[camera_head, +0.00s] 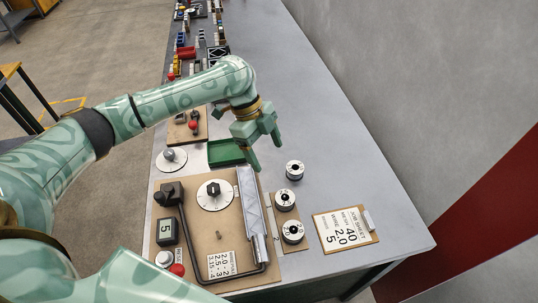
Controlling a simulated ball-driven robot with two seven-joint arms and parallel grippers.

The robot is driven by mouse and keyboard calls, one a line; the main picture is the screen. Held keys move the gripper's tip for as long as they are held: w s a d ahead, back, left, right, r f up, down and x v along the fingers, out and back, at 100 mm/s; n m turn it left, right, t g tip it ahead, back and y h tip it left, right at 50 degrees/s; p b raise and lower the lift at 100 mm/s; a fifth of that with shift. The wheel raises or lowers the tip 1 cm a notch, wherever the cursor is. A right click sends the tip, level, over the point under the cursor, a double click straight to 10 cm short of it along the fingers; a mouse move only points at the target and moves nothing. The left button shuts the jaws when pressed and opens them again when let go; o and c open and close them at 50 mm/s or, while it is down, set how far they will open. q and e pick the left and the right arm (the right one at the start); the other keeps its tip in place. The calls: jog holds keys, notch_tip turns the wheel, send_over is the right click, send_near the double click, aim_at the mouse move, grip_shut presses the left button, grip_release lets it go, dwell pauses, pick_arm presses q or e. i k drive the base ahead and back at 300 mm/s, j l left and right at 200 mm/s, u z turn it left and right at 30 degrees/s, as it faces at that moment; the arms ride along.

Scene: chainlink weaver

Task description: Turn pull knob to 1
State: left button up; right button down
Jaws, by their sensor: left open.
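A white round dial with a black knob (213,189) sits on the brown board (203,236), near the table's front left. A second white dial (171,156) with a dark centre lies just beyond the board; I cannot tell which one is the pull knob. The dial markings are too small to read. My left gripper (265,149) is open and empty, fingers pointing down. No right gripper shows.
A small display (167,230) reads 5. A black bent lever (182,222) and a grey mesh strip (252,210) are on the board. A green tray (225,151), several spools (286,199) and a job sheet (345,227) lie nearby. The table's right side is clear.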

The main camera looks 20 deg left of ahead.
aim_at(214, 189)
jog(key=k, duration=1.5)
